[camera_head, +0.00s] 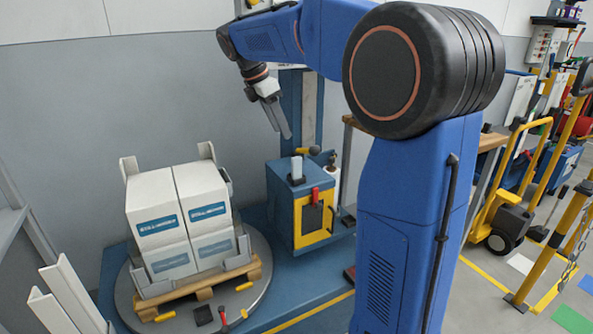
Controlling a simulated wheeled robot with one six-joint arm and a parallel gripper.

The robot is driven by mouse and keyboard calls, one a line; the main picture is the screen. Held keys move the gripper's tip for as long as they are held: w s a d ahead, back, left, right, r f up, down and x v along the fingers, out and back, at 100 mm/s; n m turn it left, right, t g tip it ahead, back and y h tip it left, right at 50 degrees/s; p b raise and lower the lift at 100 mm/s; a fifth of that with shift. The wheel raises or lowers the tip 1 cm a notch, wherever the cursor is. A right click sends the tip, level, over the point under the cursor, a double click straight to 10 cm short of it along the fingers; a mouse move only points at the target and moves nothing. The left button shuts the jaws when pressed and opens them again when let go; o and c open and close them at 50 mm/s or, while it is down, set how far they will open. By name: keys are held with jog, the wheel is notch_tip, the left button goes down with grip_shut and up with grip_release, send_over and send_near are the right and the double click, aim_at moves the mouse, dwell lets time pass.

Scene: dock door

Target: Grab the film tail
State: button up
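My gripper (285,133) hangs in the air above the blue-and-yellow wrapping-machine cabinet (284,206), fingers pointing down. It touches nothing that I can see. Its fingers appear as one grey shape, so the gap between them cannot be judged. A white upright piece in a black holder (297,168) stands on the cabinet top, below and slightly right of the gripper. I cannot make out a loose film tail on either.
White boxes (155,204) stand on a wooden pallet (206,288) on the round turntable (258,282). Corner posts (207,152) rise around them. A blue mast (299,103) stands behind the cabinet. A yellow hand truck (490,208) and yellow barrier posts (548,245) are at right.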

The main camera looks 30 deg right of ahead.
aim_at(295, 158)
jog(key=x, duration=0.8)
jog(key=shift+f, duration=0.1)
jog(key=shift+x, duration=2.65)
jog(key=shift+s, duration=0.2)
grip_shut()
